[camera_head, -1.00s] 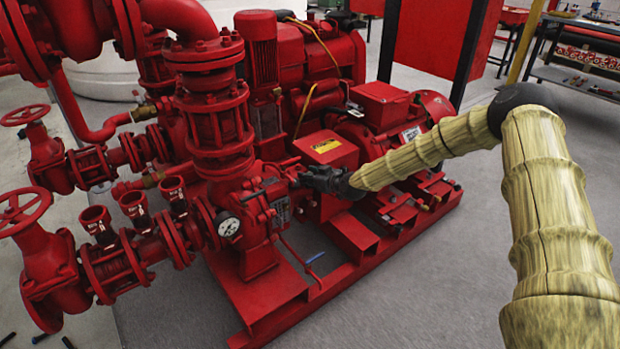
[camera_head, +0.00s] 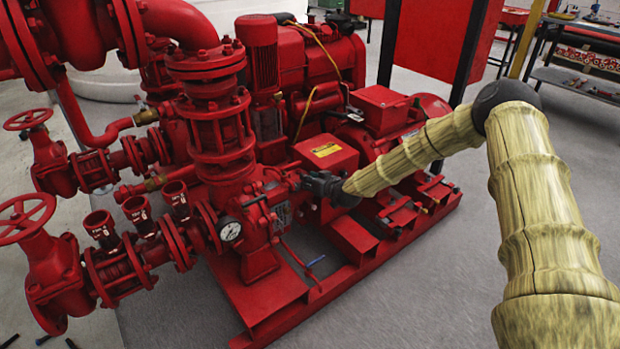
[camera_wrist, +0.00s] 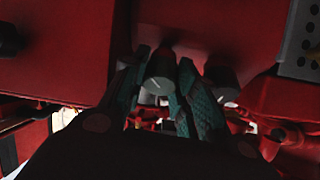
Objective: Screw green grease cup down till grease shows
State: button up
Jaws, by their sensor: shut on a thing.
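My gripper (camera_head: 318,184) is at the pump's side, between the red pump casing (camera_head: 262,215) and the red guard box with the yellow label. In the wrist view my gripper (camera_wrist: 160,90) has its two dark teal fingers on either side of a dull grey-green round cup (camera_wrist: 159,72) with a pale mark on its end. The fingers are shut on this cup. A second similar dark cup (camera_wrist: 222,84) sits just right of the right finger. The cups' colours are hard to tell in the shadow. I see no clear grease. The cup is hidden in the head view.
A pressure gauge (camera_head: 230,230) and red valve handwheels (camera_head: 24,215) are at the left. Red metal surrounds the fingers closely. Grey floor (camera_head: 430,285) is free in front of the base frame.

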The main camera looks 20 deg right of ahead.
jog(key=m+h+p, duration=0.1)
jog(key=m, duration=0.2)
jog(key=m+h+p, duration=0.1)
jog(key=m+p, duration=0.1)
jog(key=m, duration=0.1)
jog(key=shift+r+p, duration=0.15)
jog(key=shift+p, duration=0.15)
jog(key=shift+d+m+g+h+p, duration=0.1)
jog(key=shift+m+g+h+p, duration=0.15)
jog(key=shift+m+h+p, duration=0.7)
jog(key=shift+m+g+h+p, duration=0.15)
jog(key=shift+m+g+p, duration=0.1)
jog(key=shift+m, duration=1.4)
jog(key=shift+f, duration=0.2)
jog(key=o, duration=0.7)
jog(key=shift+o, duration=0.2)
jog(key=shift+s+r, duration=0.1)
jog(key=v, duration=1.1)
jog(key=shift+s+r, duration=0.2)
jog(key=shift+s, duration=0.15)
